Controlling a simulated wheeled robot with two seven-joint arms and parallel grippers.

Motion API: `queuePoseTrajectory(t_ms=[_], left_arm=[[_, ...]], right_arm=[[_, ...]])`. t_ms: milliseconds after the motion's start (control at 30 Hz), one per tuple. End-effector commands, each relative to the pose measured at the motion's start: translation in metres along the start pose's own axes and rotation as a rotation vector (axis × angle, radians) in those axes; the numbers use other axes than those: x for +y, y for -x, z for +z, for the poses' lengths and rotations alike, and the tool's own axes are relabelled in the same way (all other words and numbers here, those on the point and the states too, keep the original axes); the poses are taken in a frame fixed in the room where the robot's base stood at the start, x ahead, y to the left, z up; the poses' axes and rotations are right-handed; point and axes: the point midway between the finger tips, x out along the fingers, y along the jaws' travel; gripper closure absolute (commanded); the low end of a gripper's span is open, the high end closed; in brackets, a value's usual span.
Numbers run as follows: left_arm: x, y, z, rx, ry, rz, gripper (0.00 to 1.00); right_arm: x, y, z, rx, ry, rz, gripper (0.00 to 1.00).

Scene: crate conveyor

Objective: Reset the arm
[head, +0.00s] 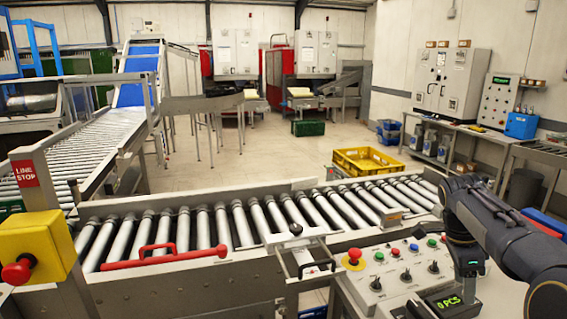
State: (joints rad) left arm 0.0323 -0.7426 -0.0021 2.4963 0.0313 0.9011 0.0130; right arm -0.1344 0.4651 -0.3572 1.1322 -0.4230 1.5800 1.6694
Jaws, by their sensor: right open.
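My right arm reaches in from the right edge and bends at the conveyor's right end. My right gripper (468,268) hangs down from it over the right side of the control panel (392,262), and it is open. I see nothing held in it. Its fingertips are small and dark, and I cannot tell whether they touch the panel. My left gripper is not in view.
A roller conveyor (262,222) crosses in front, with a red handle (165,256) on its near side. A yellow crate (366,161) is behind it. A yellow stop box (38,246) stands at left. The panel carries knobs and a counter (447,303). Open floor lies beyond.

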Motion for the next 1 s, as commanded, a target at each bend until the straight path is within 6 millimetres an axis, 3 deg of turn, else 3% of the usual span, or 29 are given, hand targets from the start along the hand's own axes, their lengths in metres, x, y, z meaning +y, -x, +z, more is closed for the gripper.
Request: queuePoseTrajectory(t_ms=[167,367,533,700,833,1000], left_arm=[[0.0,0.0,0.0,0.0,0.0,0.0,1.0],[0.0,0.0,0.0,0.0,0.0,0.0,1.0],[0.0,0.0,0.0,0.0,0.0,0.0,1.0],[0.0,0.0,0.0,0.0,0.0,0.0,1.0],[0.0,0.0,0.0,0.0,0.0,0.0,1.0],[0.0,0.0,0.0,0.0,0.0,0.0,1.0]], right_arm=[[0.029,0.001,-0.001,-0.103,0.176,-0.047,0.47],[0.081,0.002,0.009,-0.239,0.472,-0.174,0.47],[0.156,0.001,0.037,-0.332,0.856,-0.411,0.47],[0.232,-0.014,0.076,-0.297,1.223,-0.678,0.47],[0.271,-0.032,0.1,-0.221,1.413,-0.818,0.47],[0.293,-0.048,0.116,-0.15,1.531,-0.899,0.47]])
